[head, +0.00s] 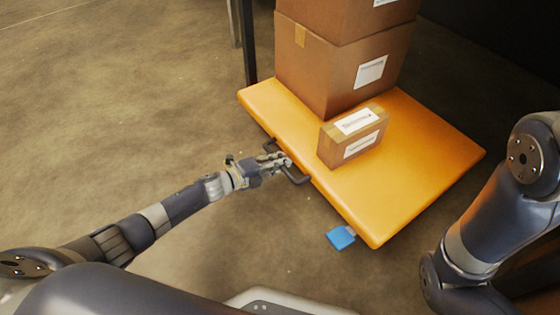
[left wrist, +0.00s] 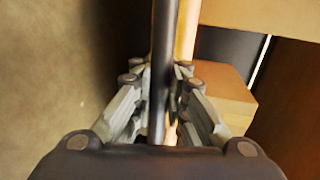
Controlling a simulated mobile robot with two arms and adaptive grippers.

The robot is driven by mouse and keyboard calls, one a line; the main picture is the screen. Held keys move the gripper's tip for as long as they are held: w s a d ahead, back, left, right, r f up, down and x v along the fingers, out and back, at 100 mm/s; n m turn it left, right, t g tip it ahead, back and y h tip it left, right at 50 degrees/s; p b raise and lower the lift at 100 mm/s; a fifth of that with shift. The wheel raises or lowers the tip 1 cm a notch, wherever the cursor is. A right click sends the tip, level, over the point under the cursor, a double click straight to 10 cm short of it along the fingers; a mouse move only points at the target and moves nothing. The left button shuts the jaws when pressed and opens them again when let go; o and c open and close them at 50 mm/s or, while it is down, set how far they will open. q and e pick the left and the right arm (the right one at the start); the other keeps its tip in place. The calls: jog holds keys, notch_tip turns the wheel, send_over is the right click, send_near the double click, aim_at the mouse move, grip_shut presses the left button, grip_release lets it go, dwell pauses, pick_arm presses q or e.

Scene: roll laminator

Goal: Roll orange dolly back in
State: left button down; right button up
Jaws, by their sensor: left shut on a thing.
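The orange dolly (head: 425,165) is a low flat platform in the middle right of the head view. A dark handle (head: 298,179) sticks out from its near left edge. My left gripper (head: 284,161) is shut on this handle. In the left wrist view the handle (left wrist: 158,70) runs as a dark bar between the fingers of the left gripper (left wrist: 160,95). My right arm shows at the right of the head view, but its gripper is out of the picture.
Two large stacked cartons (head: 330,70) and a small labelled carton (head: 353,136) stand on the dolly. A blue piece (head: 341,237) lies at its near corner. A dark post (head: 246,45) stands by its far left corner. The concrete floor (head: 120,110) at left is clear.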

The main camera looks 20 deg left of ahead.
pick_arm(q)
jog(key=c, duration=1.6)
grip_release()
jog(key=shift+d+r, duration=0.1)
jog(key=shift+r, duration=0.2)
jog(key=shift+o, duration=0.2)
jog(key=shift+f, duration=0.15)
jog(key=v, duration=1.2)
